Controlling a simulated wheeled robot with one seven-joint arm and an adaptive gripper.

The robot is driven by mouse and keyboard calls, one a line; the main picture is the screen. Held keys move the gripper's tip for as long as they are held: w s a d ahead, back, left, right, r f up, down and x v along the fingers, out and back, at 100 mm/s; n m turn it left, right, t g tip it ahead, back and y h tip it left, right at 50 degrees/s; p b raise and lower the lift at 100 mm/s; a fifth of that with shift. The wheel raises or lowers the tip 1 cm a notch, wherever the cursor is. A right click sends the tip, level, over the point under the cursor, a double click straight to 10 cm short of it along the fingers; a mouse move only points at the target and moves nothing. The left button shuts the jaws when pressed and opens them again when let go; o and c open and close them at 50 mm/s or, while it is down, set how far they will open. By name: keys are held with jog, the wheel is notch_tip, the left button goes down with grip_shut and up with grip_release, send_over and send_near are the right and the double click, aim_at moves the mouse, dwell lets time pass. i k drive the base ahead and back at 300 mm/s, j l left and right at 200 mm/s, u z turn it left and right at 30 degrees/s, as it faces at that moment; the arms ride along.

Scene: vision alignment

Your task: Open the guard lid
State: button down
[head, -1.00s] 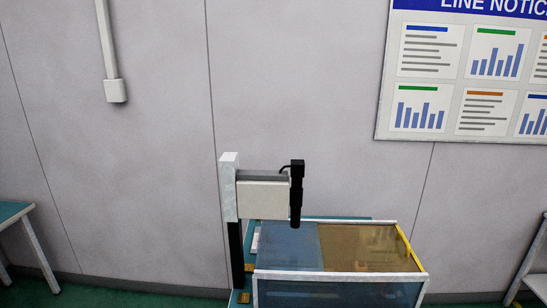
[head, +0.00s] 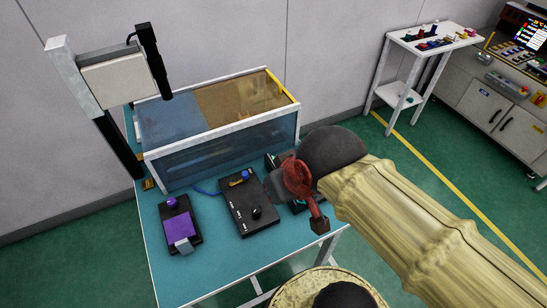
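The guard (head: 222,145) is a box with clear bluish walls and a white frame on the teal table. Its lid (head: 240,100) lies flat on top, with a blue-tinted left part and a brown-tinted right part. A yellow strip (head: 283,87) runs along the lid's right edge. My gripper (head: 296,205) is in front of the guard's right front corner, over the table's front right part. It is dark with a red part, and my arm's pale sleeve comes in from the right. Its fingers are small and partly hidden, so I cannot tell their opening.
A camera post (head: 95,110) stands at the guard's left. A black box with a purple top (head: 176,226) and a black control box (head: 247,205) sit before the guard. A white side table (head: 428,45) with small parts stands behind right, near a cabinet (head: 500,105).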

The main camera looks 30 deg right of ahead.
aim_at(271, 76)
jog(key=k+l+u, duration=0.3)
jog(key=k+l, duration=0.25)
jog(key=l, duration=0.15)
jog(key=l+u, duration=0.4)
jog(key=l, duration=0.7)
jog(key=i+l+u, duration=0.15)
jog(key=l, duration=0.25)
jog(key=i+l+u, duration=0.15)
jog(key=l, duration=0.2)
jog(key=i+l+u, duration=0.15)
jog(key=l, duration=0.3)
jog(key=l+u, duration=0.1)
jog(key=l, duration=0.3)
jog(key=i+l+u, duration=0.15)
jog(key=i+l, duration=0.1)
jog(key=l, duration=0.05)
